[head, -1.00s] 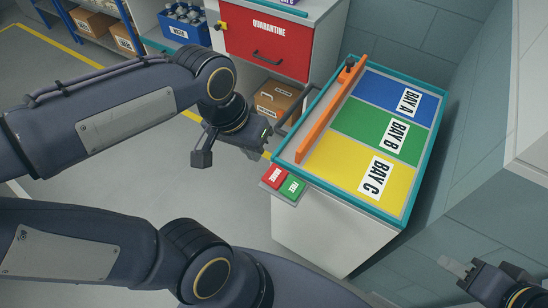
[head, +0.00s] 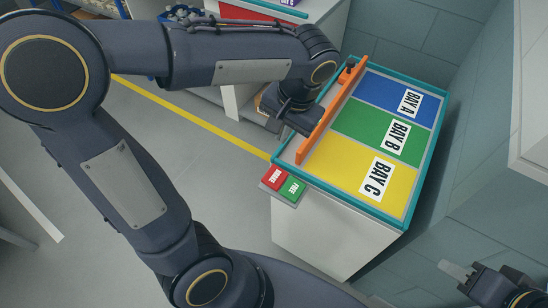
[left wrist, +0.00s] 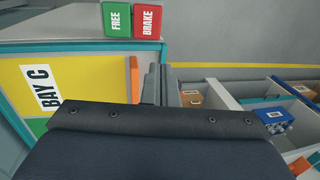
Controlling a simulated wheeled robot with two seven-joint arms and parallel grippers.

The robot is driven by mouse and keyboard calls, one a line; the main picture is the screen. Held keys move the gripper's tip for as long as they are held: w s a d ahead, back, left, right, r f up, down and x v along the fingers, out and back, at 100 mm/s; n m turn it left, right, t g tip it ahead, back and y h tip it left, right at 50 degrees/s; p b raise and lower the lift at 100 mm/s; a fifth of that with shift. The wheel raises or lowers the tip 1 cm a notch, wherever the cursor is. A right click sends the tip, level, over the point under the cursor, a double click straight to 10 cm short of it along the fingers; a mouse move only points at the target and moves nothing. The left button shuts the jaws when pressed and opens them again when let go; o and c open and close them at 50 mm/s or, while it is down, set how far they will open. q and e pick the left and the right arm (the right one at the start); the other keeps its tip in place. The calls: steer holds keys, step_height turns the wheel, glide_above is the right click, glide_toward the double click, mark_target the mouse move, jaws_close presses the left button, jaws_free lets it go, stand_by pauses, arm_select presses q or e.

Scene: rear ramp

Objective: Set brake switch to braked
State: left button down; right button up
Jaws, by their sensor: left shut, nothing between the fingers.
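The brake switch has a red BRAKE half (head: 275,177) and a green FREE half (head: 293,189). It sits at the near left corner of the cart top; I cannot tell which half is pressed. Both halves also show at the top of the left wrist view, red BRAKE (left wrist: 147,19) and green FREE (left wrist: 117,19). My left gripper (head: 308,128) is shut and empty beside the orange bar, farther back than the switch. Its fingers show in the left wrist view (left wrist: 160,84), apart from the switch. My right gripper (head: 457,269) is at the lower right, away from the switch; its jaw opening is unclear.
The orange bar (head: 326,123) runs along the cart's left side, close to my left gripper. Blue BAY A (head: 385,92), green BAY B (head: 365,125) and yellow BAY C (head: 345,168) are bare. A shelf unit stands behind.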

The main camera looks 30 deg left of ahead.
mark_target(273, 166)
arm_select(q)
steer(key=f, duration=0.4)
steer(key=a+f, duration=0.1)
steer(key=f, duration=0.3)
steer(key=a+f, duration=0.1)
steer(key=f, duration=0.3)
steer(key=shift+w+a+b, duration=0.1)
steer(key=shift+a+b, duration=0.1)
steer(key=shift+b, duration=0.15)
arm_select(e)
steer(key=shift+f, duration=0.4)
arm_select(q)
steer(key=shift+a+f+h, duration=0.15)
steer(key=shift+a+h, duration=0.1)
steer(key=shift+h, duration=0.25)
steer(key=shift+a+f+h, duration=0.1)
steer(key=shift+f+h, duration=0.05)
steer(key=shift+h, duration=0.25)
steer(key=shift+a+f+h, duration=0.15)
steer(key=shift+f+h, duration=0.15)
steer(key=shift+a+f+b, duration=0.45)
steer(key=shift+f+b, duration=0.05)
steer(key=shift+f, duration=0.05)
arm_select(e)
steer(key=shift+a+f, duration=0.5)
steer(key=shift+a, duration=0.1)
